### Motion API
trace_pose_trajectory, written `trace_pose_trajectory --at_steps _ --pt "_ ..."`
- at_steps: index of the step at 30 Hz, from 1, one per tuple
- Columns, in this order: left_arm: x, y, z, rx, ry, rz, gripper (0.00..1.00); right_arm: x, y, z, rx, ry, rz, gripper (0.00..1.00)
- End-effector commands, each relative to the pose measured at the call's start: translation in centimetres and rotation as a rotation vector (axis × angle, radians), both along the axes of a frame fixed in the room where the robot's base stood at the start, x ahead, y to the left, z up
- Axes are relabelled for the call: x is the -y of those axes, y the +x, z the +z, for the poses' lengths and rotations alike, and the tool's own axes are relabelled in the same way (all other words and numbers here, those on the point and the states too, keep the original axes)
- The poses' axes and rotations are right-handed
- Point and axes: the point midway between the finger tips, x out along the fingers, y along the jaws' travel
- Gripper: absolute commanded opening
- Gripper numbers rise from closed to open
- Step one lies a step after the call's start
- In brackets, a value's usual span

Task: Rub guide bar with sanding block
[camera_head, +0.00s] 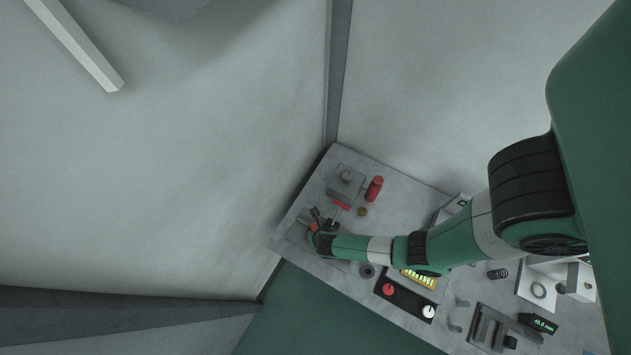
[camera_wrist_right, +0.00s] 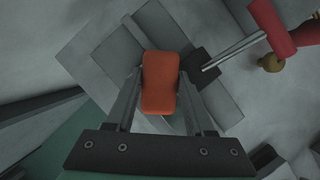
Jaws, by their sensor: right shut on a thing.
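My right gripper (camera_wrist_right: 160,75) is shut on an orange block with rounded corners (camera_wrist_right: 160,95), which I take to be the sanding block. In the wrist view the block is between the two fingers, over stacked grey plates (camera_wrist_right: 90,60). Whether it touches them I cannot tell. In the head view my right gripper (camera_head: 314,228) is at the bench's left end, and only a bit of orange shows there. A thin metal rod (camera_wrist_right: 235,52) lies beside the block, with a dark square piece at its near end. I cannot tell for sure which part is the guide bar. My left gripper is not in view.
A grey block (camera_head: 346,181) and a red cylinder (camera_head: 374,188) stand behind the gripper on the bench (camera_head: 408,187). A small brass piece (camera_wrist_right: 271,62) lies near the rod. A black panel with knobs (camera_head: 409,303) and a display (camera_head: 540,323) are to the right.

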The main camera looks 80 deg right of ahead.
Motion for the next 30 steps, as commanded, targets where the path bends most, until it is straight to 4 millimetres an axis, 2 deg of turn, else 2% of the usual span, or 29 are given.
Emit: trace_pose_trajectory --at_steps 1,3,7,18,30 --pt "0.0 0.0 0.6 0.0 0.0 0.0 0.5 0.1 -1.3 0.0 -0.03 -0.006 -0.006 0.02" --pt "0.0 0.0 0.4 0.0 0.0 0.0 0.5 0.1 -1.4 -0.2 -0.03 -0.006 -0.007 0.0" --pt "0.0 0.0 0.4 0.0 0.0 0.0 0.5 -0.4 -1.3 -0.3 -0.032 -0.006 -0.004 0.0" --pt "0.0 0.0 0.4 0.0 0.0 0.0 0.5 -3.6 0.1 -0.1 -0.024 -0.004 -0.004 0.0" --pt "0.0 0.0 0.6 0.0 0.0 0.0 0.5 -3.4 0.2 -0.2 -0.018 -0.001 -0.007 0.0"
